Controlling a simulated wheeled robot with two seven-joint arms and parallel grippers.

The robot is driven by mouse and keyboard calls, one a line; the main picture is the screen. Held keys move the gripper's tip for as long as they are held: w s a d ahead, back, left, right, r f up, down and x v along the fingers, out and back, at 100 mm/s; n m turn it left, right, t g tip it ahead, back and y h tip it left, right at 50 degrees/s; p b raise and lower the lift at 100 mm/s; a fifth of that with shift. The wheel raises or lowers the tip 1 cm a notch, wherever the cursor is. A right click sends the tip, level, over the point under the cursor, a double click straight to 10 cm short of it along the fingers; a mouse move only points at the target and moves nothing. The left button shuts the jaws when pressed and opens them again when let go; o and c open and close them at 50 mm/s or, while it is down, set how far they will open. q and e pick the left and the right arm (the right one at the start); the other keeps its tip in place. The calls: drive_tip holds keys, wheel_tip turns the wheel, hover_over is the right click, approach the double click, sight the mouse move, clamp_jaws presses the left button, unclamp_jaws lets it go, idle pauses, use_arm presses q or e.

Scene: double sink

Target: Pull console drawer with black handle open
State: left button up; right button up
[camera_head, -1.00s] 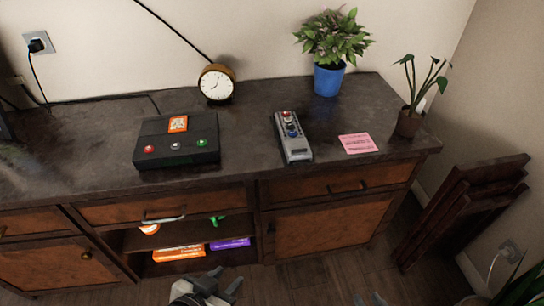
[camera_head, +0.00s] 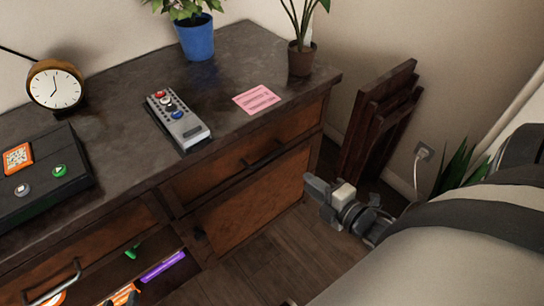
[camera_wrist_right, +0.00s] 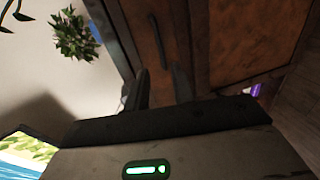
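The console drawer (camera_head: 290,135) with the black handle (camera_head: 262,155) is at the upper right of the wooden console. It looks shut, its front flush with the cabinet. In the right wrist view the black handle (camera_wrist_right: 159,42) runs nearly upright on the drawer front (camera_wrist_right: 145,20), just beyond my fingers. My right gripper (camera_head: 335,198) is in front of the console, to the right of and below the handle, apart from it. In the wrist view my right gripper (camera_wrist_right: 161,88) is open and empty, its two dark fingers pointing toward the handle. My left gripper is not clearly visible.
A cabinet door (camera_head: 250,208) lies below the drawer. A grey remote (camera_head: 178,120), pink note (camera_head: 257,99) and potted plants stand on top. Another drawer with a metal handle (camera_head: 55,283) is at lower left. Dark wooden panels (camera_head: 378,120) lean at the right wall.

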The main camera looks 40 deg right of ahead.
sight(272, 154)
drive_tip(key=b+x, duration=0.2)
drive_tip(key=x, duration=1.4)
drive_tip(key=shift+r, duration=0.1)
clamp_jaws()
